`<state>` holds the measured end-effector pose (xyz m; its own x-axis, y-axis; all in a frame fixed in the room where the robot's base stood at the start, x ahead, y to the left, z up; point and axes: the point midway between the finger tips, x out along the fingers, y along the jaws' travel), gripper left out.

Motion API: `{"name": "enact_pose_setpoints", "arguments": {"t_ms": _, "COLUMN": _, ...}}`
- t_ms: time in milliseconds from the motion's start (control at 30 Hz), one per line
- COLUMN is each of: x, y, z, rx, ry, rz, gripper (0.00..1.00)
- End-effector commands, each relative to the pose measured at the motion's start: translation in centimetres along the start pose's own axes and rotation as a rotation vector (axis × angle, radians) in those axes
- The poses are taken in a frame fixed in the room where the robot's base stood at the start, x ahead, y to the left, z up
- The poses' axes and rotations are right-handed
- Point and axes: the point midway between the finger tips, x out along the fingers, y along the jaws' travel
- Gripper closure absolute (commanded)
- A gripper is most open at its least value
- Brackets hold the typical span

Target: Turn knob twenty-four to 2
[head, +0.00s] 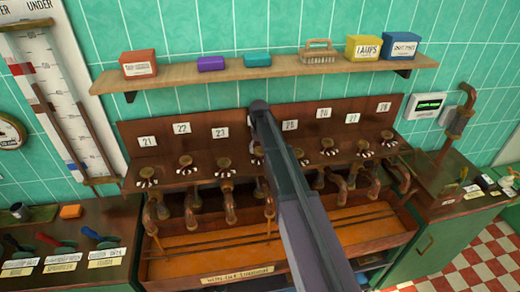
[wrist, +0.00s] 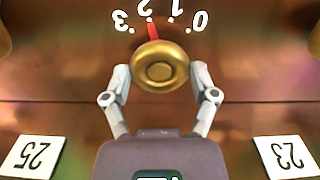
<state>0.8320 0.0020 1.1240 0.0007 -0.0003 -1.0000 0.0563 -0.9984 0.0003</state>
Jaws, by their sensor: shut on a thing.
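In the wrist view my gripper (wrist: 161,74) is shut on a round brass knob (wrist: 160,72), with one finger on each side. The knob stands between the plates 25 (wrist: 34,156) and 23 (wrist: 288,155), so it is knob twenty-four. Its red pointer (wrist: 153,32) points at the 2 (wrist: 145,8) on the white scale, which reads 0 to 3 and appears upside down.
A wooden shelf (head: 270,72) with coloured boxes runs above the knob board. Neighbouring knobs, such as the one under plate 23 (head: 220,132), stand on both sides of my arm. Copper spouts (head: 231,205) hang below, over a wooden trough (head: 200,266).

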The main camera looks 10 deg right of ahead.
Motion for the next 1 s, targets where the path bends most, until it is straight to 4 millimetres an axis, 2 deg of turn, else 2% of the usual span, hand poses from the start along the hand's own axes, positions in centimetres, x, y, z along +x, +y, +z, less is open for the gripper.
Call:
{"name": "enact_pose_setpoints", "arguments": {"t_ms": 400, "x": 0.05, "y": 0.01, "z": 0.16, "rx": -0.01, "ry": -0.003, "rz": -0.001, "gripper": 0.72}}
{"name": "enact_pose_setpoints", "arguments": {"t_ms": 433, "x": 0.05, "y": 0.01, "z": 0.16, "rx": -0.01, "ry": -0.003, "rz": -0.001, "gripper": 0.22}}
{"name": "enact_pose_setpoints", "arguments": {"t_ms": 500, "x": 0.04, "y": 0.02, "z": 0.15, "rx": -0.01, "ry": -0.003, "rz": -0.001, "gripper": 0.01}}
{"name": "enact_pose_setpoints", "arguments": {"t_ms": 1000, "x": 0.01, "y": 0.06, "z": 0.04, "rx": -0.005, "ry": -0.001, "rz": 0.0, "gripper": 0.0}}
